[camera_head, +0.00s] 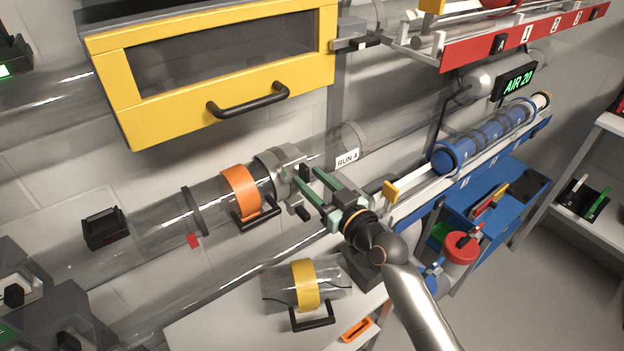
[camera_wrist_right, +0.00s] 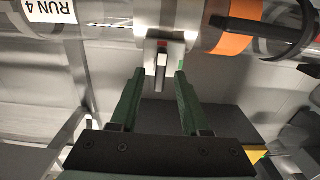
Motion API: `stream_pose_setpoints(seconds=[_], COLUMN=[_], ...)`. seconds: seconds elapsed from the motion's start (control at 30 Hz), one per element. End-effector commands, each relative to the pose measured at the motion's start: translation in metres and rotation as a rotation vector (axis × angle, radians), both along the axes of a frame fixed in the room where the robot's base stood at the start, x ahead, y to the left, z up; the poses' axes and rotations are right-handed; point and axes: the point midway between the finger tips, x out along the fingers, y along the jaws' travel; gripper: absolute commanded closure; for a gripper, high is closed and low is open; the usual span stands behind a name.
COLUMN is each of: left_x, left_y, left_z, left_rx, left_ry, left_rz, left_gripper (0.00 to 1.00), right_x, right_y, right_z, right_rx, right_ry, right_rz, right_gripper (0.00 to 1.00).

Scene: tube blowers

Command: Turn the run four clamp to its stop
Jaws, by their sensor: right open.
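The run four clamp is a grey metal collar (camera_head: 279,163) around the clear tube, between the orange band and the RUN 4 label (camera_head: 347,158). It also shows in the right wrist view (camera_wrist_right: 180,18). Its small dark lever (camera_wrist_right: 161,66) hangs below the collar, with a red mark at its top and a green mark to its right. My right gripper (camera_head: 306,176) has green fingers and is open, pointing at the clamp. In the right wrist view (camera_wrist_right: 159,73), the lever stands between the fingertips, apart from both. I do not see my left gripper.
An orange band with a black handle (camera_head: 241,187) is left of the clamp. A yellow-framed cabinet (camera_head: 115,100) hangs above. A clear canister with a yellow band (camera_head: 306,283) lies below. A blue carrier (camera_head: 485,135) and AIR 20 display (camera_head: 515,82) are to the right.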

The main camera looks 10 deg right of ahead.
Motion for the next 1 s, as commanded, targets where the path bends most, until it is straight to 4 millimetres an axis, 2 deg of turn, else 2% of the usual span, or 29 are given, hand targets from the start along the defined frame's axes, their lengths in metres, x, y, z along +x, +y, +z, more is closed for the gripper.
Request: stream_pose_setpoints(seconds=[0.27, 0.67, 1.0], left_x=[0.0000, 0.0002, 0.0006], left_y=[0.0005, 0.0006, 0.0005], left_z=[-0.0004, -0.0004, -0.0002], left_rx=[0.001, 0.001, 0.002], left_ry=[0.001, 0.001, 0.001], left_rz=[0.001, 0.001, 0.000], left_gripper=[1.00, 1.00, 1.00], right_x=[0.0008, 0.0006, 0.0006], right_y=[0.0006, 0.0003, 0.0001], right_z=[0.0000, 0.0000, -0.0002], right_rx=[0.001, 0.001, 0.001], right_ry=[0.000, 0.000, 0.000], right_rz=[0.000, 0.000, 0.000], right_gripper=[0.56, 1.00, 1.00])
